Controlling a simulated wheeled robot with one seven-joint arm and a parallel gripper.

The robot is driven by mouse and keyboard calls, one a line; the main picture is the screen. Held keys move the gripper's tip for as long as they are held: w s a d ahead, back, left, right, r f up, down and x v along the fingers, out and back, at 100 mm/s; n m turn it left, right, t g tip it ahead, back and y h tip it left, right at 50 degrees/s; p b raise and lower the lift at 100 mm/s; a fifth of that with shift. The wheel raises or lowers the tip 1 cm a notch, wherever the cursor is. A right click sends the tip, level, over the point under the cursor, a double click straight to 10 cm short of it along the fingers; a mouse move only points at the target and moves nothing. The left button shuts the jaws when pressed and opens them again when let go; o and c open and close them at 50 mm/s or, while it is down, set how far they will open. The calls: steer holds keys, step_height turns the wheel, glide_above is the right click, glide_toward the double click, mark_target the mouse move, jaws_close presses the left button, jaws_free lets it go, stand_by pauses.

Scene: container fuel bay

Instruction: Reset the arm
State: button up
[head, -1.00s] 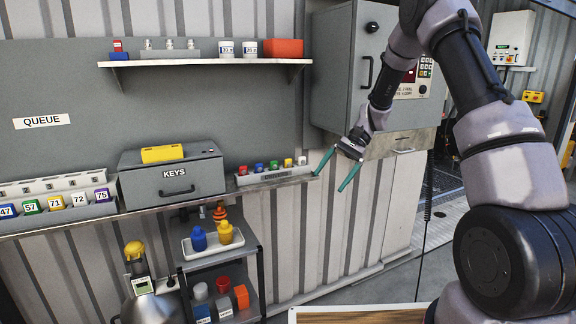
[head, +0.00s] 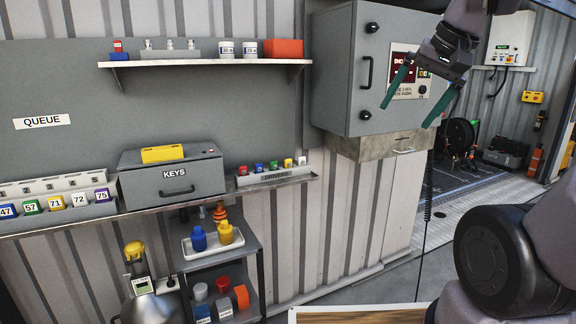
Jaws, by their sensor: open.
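My gripper (head: 421,98) is at the upper right of the head view, in front of the grey wall cabinet (head: 340,75). Its two teal fingers are spread wide and point down, with nothing between them. The gripper partly covers the cabinet's red display panel (head: 405,82). My arm runs up out of the top of the picture, so part of it is hidden.
A shelf on the left holds a grey KEYS box (head: 172,178), numbered tags (head: 55,203) and a tray of small coloured items (head: 273,173). A cart (head: 225,262) with coloured containers stands below. A black cord (head: 427,215) hangs below the cabinet.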

steer(key=shift+s+d+r+t+h, duration=0.15)
steer(key=shift+s+t, duration=0.1)
steer(key=shift+s, duration=0.2)
steer(key=shift+s+d+f+t+h, duration=0.1)
steer(key=shift+s+d+t, duration=0.15)
steer(key=shift+s, duration=0.25)
steer(key=shift+s+d+r+t+h, duration=0.1)
steer(key=shift+s+t, duration=0.2)
steer(key=shift+s, duration=0.15)
